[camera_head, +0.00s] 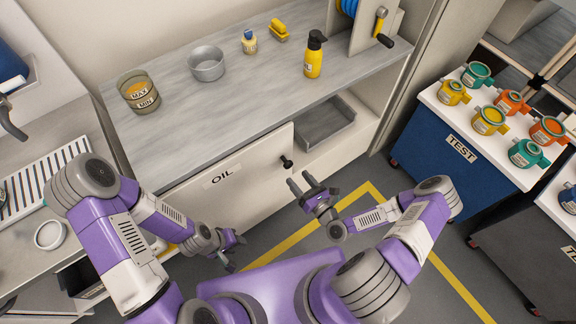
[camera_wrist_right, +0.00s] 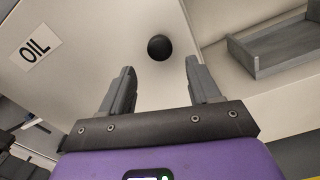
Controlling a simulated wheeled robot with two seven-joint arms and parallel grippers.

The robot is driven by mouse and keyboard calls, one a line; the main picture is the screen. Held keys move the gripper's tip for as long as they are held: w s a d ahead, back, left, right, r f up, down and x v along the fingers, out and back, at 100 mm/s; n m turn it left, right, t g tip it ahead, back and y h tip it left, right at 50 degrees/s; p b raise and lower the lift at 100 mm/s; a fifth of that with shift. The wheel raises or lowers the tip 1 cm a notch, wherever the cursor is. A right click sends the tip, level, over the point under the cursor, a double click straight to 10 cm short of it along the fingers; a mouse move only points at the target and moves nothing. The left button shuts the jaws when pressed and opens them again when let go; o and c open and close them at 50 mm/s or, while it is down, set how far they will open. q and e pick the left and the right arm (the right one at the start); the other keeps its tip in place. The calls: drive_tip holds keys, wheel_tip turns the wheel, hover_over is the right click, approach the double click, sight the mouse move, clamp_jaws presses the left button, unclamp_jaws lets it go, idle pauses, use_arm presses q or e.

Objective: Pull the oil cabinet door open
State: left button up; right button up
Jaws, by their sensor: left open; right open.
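The oil cabinet door (camera_head: 232,190) is a cream panel with an OIL label (camera_head: 221,177), below the grey worktop. Its black knob (camera_head: 286,161) sits near the door's right edge. The door looks shut or nearly so; I cannot tell exactly. My right gripper (camera_head: 299,181) is open and empty, just in front of and below the knob. In the right wrist view the knob (camera_wrist_right: 160,47) lies ahead of the open fingers, roughly between their lines and apart from them. My left gripper (camera_head: 236,252) is open and empty, low in front of the cabinet at the left.
An open shelf with a grey tray (camera_head: 325,134) is right of the door. A blue TEST cart (camera_head: 440,150) stands right. Floor before the cabinet is clear.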

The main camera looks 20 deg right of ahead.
sight(289, 167)
drive_tip(key=x, duration=0.7)
drive_tip(key=shift+w+r+b, duration=0.1)
drive_tip(key=shift+w+b, duration=0.1)
drive_tip(key=shift+b, duration=0.2)
drive_tip(key=shift+c, duration=0.2)
drive_tip(key=shift+s, duration=0.1)
clamp_jaws()
